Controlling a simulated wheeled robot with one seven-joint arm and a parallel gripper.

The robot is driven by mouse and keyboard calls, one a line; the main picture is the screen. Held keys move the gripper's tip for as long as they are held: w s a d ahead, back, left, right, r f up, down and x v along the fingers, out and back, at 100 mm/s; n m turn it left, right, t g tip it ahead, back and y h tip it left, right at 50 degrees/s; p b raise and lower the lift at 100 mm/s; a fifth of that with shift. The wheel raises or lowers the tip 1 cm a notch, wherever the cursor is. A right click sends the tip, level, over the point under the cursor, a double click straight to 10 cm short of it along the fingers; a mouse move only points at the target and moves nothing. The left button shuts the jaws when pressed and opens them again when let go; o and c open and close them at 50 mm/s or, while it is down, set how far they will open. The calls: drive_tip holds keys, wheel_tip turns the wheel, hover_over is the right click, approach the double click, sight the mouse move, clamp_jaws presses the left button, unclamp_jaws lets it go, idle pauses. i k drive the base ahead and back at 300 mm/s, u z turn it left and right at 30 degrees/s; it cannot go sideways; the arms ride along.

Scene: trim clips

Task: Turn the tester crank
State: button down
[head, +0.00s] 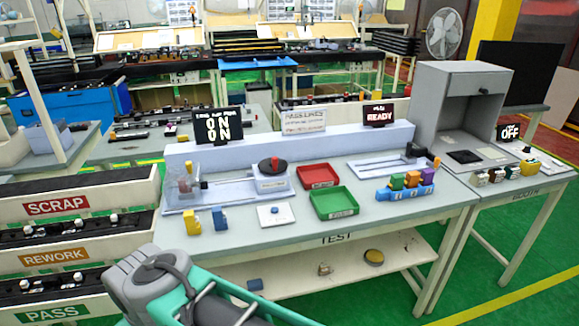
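The tester (271,185) stands on the grey test table (300,236), left of its middle. On its top is a black disc with a red knob, which looks like the crank (273,166). A clear box (183,190) covers the tester's left end. Part of my arm, grey and teal, shows at the bottom left, in front of the table and well apart from the crank. I cannot make out my gripper's fingers in the head view.
A red tray (318,177) and a green tray (335,203) lie right of the tester. Yellow (192,221) and blue (220,219) clips and a blue-button plate (275,215) lie in front. A blue rack (405,192) holds coloured clips. SCRAP, REWORK and PASS racks stand left.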

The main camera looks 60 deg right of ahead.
sight(274, 165)
drive_tip(key=i, duration=0.45)
drive_tip(key=z, duration=1.7)
drive_tip(key=k, duration=0.35)
drive_tip(key=z, duration=1.1)
drive_tip(key=i, duration=0.75)
drive_tip(key=u, duration=0.65)
drive_tip(key=i, duration=0.65)
drive_tip(key=u, duration=0.75)
